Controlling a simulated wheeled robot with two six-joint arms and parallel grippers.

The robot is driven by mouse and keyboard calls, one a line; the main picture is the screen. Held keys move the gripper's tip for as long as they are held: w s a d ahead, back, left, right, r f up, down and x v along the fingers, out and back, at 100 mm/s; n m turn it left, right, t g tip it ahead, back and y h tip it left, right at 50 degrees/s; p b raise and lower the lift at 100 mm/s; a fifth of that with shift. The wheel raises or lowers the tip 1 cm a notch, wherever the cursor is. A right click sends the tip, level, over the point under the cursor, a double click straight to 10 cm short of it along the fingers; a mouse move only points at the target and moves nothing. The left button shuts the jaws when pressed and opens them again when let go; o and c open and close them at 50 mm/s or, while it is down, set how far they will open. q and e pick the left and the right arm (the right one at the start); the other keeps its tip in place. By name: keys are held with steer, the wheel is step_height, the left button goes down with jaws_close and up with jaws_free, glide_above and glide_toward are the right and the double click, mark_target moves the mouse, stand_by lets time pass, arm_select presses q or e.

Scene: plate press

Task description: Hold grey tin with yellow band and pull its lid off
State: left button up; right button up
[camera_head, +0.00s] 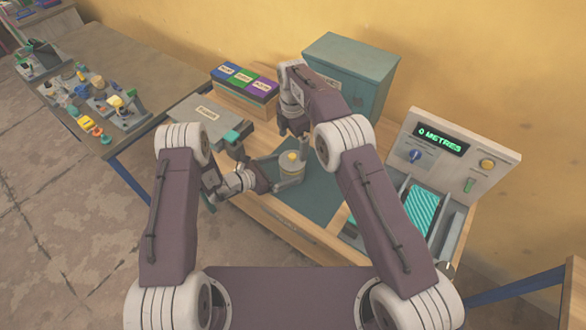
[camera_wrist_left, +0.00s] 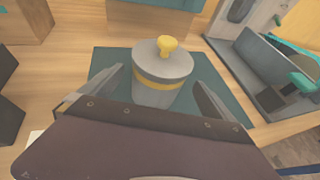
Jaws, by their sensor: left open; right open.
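The grey tin with the yellow band (camera_head: 291,172) stands upright on the dark teal mat (camera_head: 320,195). In the left wrist view the tin (camera_wrist_left: 153,97) carries its grey lid (camera_wrist_left: 150,61) with a yellow knob (camera_wrist_left: 167,45) on top. My left gripper (camera_head: 278,180) is open, low at the tin's side; in its wrist view the fingers (camera_wrist_left: 158,78) lie on either side of the tin, with gaps visible. My right gripper (camera_head: 298,138) is open above and behind the tin, its fingers partly hidden by its own arm.
A grey panel with a "0 METRES" display (camera_head: 442,139) and a teal-filled tray (camera_head: 424,210) stand right. A side table with small parts (camera_head: 75,60) is at left.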

mark_target(292, 167)
arm_select(q)
steer(key=x, duration=0.3)
steer(key=shift+w+d+f, duration=0.1)
steer(key=shift+w+d, duration=0.05)
arm_select(e)
steer(key=shift+w, duration=0.1)
arm_select(q)
steer(key=shift+w+d+f, duration=0.25)
steer(key=shift+w+d, duration=0.1)
arm_select(e)
steer(key=shift+a, duration=0.2)
arm_select(q)
steer(key=shift+d, duration=0.15)
arm_select(e)
steer(key=shift+d, duration=0.1)
